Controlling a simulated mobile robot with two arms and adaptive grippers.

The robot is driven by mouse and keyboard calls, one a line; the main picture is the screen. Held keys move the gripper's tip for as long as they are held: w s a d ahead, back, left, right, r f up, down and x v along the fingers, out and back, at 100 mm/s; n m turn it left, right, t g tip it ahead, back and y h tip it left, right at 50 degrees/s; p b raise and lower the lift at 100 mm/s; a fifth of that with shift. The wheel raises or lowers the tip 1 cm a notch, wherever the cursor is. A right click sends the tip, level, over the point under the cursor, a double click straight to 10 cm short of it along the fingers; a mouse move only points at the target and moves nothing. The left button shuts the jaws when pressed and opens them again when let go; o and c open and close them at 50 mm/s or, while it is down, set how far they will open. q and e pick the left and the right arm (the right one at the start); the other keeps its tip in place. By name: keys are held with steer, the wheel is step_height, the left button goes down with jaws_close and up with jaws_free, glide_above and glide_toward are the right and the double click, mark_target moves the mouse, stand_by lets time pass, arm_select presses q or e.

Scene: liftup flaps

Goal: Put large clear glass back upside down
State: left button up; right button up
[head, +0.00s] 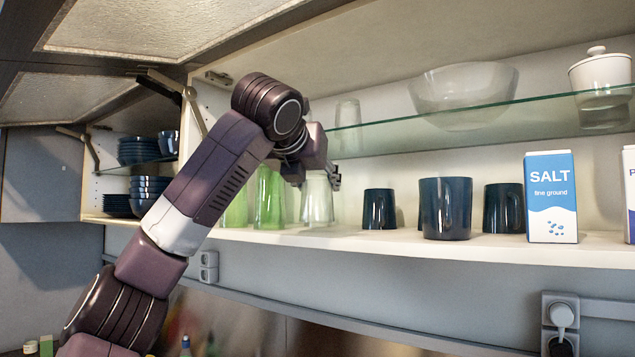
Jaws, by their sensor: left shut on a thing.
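A large clear glass (317,205) is at the lower shelf (330,236), right of the green glasses. My left gripper (333,180) reaches in from the left and is shut on the clear glass near its top. The arm hides part of the glass's upper end, so I cannot tell surely which end is up. Its lower end is at or just above the shelf board; I cannot tell if it touches. Another clear glass (347,113) stands on the glass shelf above. My right gripper is not in view.
Green glasses (268,200) stand close left of the clear glass. Dark blue cups (446,208) and a salt box (551,197) stand to the right. Overhead are the glass shelf (440,118), a clear bowl (463,88) and raised flaps (150,25). Dark bowls (150,187) fill the left cabinet.

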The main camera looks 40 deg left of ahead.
arm_select(q)
steer(key=shift+w+a+f, duration=0.25)
steer(key=shift+w+f, duration=0.1)
steer(key=shift+f, duration=0.1)
steer(key=shift+w+a+f, duration=0.2)
steer(key=shift+w+f, duration=0.1)
steer(key=shift+f, duration=0.15)
steer(key=shift+s+d+r, duration=0.15)
steer(key=shift+s+d, duration=0.1)
steer(key=shift+s, duration=0.1)
steer(key=o, duration=0.9)
steer(key=shift+w+f, duration=0.15)
steer(key=shift+f, duration=0.1)
steer(key=o, duration=0.4)
steer(key=shift+a, duration=0.15)
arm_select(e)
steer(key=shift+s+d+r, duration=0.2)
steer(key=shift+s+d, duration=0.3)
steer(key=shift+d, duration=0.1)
arm_select(q)
steer(key=shift+r, duration=0.1)
